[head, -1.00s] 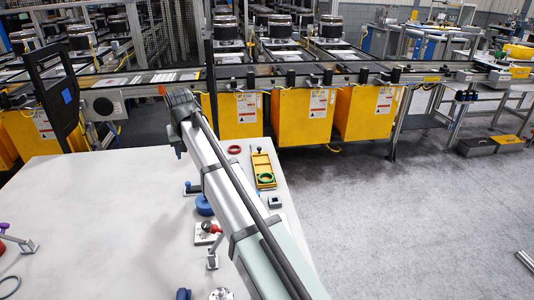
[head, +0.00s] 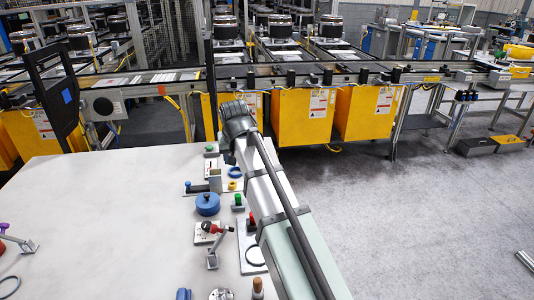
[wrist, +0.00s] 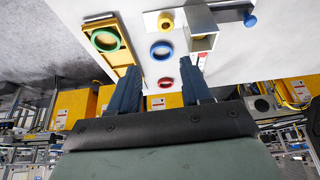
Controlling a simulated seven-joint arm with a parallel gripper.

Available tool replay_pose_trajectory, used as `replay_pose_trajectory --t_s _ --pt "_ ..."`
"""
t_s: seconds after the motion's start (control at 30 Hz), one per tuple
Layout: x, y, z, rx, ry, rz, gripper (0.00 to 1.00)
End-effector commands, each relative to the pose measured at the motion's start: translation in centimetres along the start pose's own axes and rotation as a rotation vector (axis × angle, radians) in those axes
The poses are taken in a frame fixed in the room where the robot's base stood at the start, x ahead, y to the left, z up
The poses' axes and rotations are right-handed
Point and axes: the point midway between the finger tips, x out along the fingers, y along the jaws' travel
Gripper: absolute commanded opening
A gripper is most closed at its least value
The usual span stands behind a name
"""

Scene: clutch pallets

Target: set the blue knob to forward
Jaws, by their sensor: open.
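A round blue knob (head: 207,204) with a small raised bump on top stands on the white table in the head view, left of my forearm. Which way it is set is too small to tell. It does not show in the wrist view. My gripper (wrist: 160,66) is open and empty in the wrist view, its two dark blue fingers spread above the far end of the table. In the head view my arm hides the fingers. My wrist is beyond the knob and to its right, apart from it.
A yellow tray (wrist: 125,60) holds a green ring (wrist: 106,40). A grey metal block (wrist: 200,20) and a blue-ended handle (wrist: 250,20) stand close. A red-topped lever (head: 208,227) is near the knob.

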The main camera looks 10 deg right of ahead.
Motion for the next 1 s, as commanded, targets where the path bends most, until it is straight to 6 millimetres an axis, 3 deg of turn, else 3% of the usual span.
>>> replay_pose_trajectory --t_s 0.5,0.73,1.0 --pt "-0.5 8.0 0.5 0.102 0.01 0.044 0.48" --pt "-0.5 9.8 0.3 0.126 0.011 0.055 0.48" --pt "-0.5 10.2 0.3 0.132 0.011 0.058 0.48"
